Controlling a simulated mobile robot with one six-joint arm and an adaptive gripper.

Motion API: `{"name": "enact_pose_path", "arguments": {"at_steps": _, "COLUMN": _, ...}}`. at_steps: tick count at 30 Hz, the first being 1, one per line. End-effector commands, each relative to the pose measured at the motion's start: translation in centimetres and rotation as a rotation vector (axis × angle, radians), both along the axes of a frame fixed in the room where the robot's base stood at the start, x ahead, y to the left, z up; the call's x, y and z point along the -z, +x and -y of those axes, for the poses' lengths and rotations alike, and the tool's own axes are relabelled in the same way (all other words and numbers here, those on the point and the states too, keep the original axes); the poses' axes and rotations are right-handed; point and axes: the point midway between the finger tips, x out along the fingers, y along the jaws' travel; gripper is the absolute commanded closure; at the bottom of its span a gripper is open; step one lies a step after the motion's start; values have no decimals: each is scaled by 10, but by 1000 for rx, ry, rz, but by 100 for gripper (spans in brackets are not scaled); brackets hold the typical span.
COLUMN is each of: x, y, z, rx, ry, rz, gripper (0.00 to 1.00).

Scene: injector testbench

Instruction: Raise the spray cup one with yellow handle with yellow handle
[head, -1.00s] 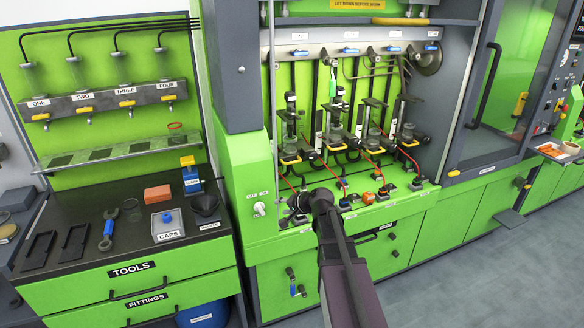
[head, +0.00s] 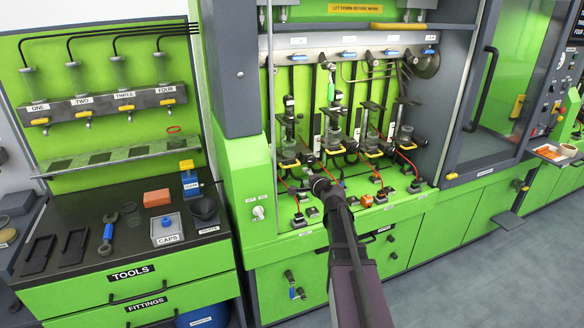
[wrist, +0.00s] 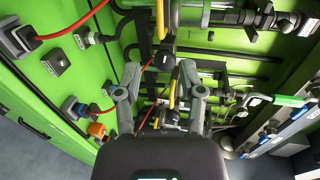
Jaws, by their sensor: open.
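Spray cups with yellow handles stand in a row in the green bench bay. I take the leftmost as spray cup one (head: 288,150); I cannot read its label. Its yellow handle (head: 289,163) sticks out at the front, low on the cup. In the wrist view a yellow handle (wrist: 160,18) shows at the top, beyond the fingers. My gripper (wrist: 160,98) is open and empty, with a second yellow handle (wrist: 172,90) behind the gap. In the head view the fingers are largely hidden by my wrist, just right of and below cup one's handle.
Red cables and connectors (head: 366,200) line the bay's front ledge. A green-handled tool (head: 330,80) hangs above the second cup. Blue-handled valves (head: 348,55) run along the top rail. The tool counter (head: 135,262) lies left, beyond the bay's green side housing (head: 243,180).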

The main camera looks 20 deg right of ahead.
Motion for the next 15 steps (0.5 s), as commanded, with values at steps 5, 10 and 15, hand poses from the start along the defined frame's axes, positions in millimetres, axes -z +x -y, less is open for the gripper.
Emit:
{"name": "enact_pose_path", "arguments": {"at_steps": 5, "x": 2, "y": 7, "z": 0, "rx": -1, "ry": 0, "rz": 0, "gripper": 49}}
{"name": "enact_pose_path", "arguments": {"at_steps": 10, "x": 6, "y": 22, "z": -1, "rx": -2, "ry": 0, "rz": -1, "gripper": 49}}
{"name": "enact_pose_path", "arguments": {"at_steps": 15, "x": 11, "y": 45, "z": -1, "rx": -2, "ry": -2, "rz": -1, "gripper": 49}}
